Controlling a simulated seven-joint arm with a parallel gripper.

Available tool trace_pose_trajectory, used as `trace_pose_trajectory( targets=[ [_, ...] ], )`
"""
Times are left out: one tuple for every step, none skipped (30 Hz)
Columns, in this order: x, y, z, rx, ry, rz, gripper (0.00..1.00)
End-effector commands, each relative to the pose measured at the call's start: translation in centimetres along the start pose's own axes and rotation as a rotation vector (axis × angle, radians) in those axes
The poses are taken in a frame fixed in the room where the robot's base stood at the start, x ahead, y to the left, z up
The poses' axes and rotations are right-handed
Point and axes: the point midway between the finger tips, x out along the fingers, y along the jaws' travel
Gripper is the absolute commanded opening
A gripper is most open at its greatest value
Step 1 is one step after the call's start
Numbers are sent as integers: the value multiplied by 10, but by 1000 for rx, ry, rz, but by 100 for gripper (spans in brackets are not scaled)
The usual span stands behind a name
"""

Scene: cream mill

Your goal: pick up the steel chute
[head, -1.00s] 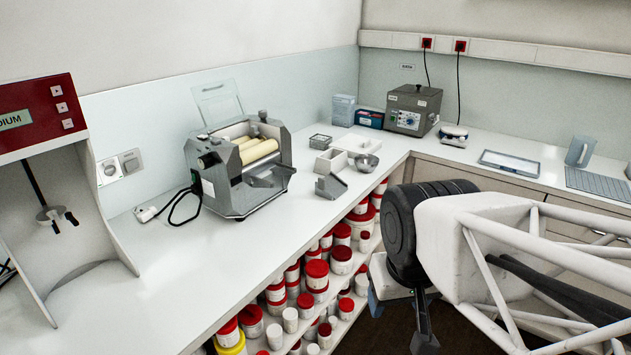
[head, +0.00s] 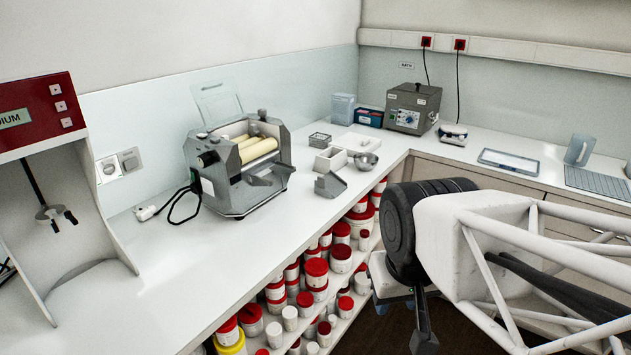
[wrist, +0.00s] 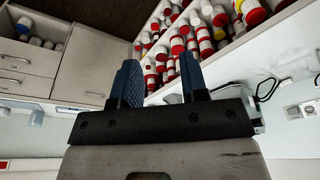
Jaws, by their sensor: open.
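The steel chute, as I take it, is the small grey angled metal piece (head: 330,185) on the white counter, in front of the mill and near the counter's front edge. It stands free and nothing covers it in the head view. My gripper (wrist: 162,80) is open and empty in the wrist view, with its two blue-faced fingers apart. In the head view my gripper hangs off the counter's front edge, to the lower right of the chute and well apart from it. I cannot make out the chute in the wrist view.
The mill (head: 238,165) with cream rollers stands left of the chute. White boxes (head: 330,160) and a steel bowl (head: 366,161) are close behind it. Shelves of red-lidded jars (head: 316,270) lie below the counter. The counter's left front is clear.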

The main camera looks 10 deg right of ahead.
Motion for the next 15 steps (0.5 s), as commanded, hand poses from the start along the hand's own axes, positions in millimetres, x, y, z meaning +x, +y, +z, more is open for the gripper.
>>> trace_pose_trajectory(
  targets=[
    [0,0,0,0,0,0,40],
    [0,0,0,0,0,0,40],
    [0,0,0,0,0,0,40],
    [0,0,-1,-1,0,0,40],
    [0,0,-1,-1,0,0,40],
    [-1,0,-3,-3,-1,0,40],
    [-1,0,-4,-4,-2,0,40],
    [-2,0,-6,-6,-2,0,40],
    [-3,0,-10,-10,-3,0,40],
    [-3,0,-13,-13,-4,0,40],
    [-4,0,-16,-17,-6,0,40],
    [-5,0,-22,-24,-8,0,40],
    [-6,0,-27,-30,-10,0,40],
    [-7,0,-33,-36,-12,0,40],
    [-8,0,-40,-44,-15,0,40]
  ],
)
